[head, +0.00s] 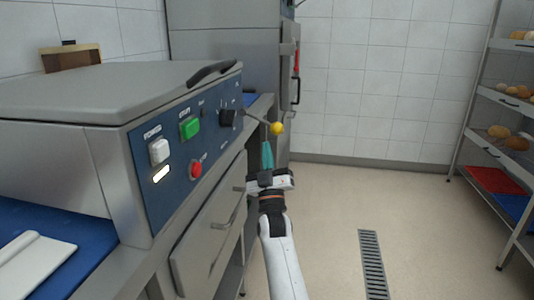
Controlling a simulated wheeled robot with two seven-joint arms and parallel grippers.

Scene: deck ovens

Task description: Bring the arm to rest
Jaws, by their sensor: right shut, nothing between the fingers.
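My right gripper (267,158) is in front of the oven's blue control panel (178,150), a little to its right. Its teal fingers are shut and hold nothing. My white right arm (281,262) comes up from the bottom of the head view. A lever with a yellow ball knob (277,128) sticks out from the right part of the panel, just above and beyond the fingertips. I cannot tell whether the fingers touch it. My left gripper is not in view.
The panel has a white switch (159,151), a green button (190,128) and a red knob (195,170). A metal drawer (212,228) is below. A rack with bread (500,132) stands at the right. The floor (335,215) between is clear, with a drain grate (373,265).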

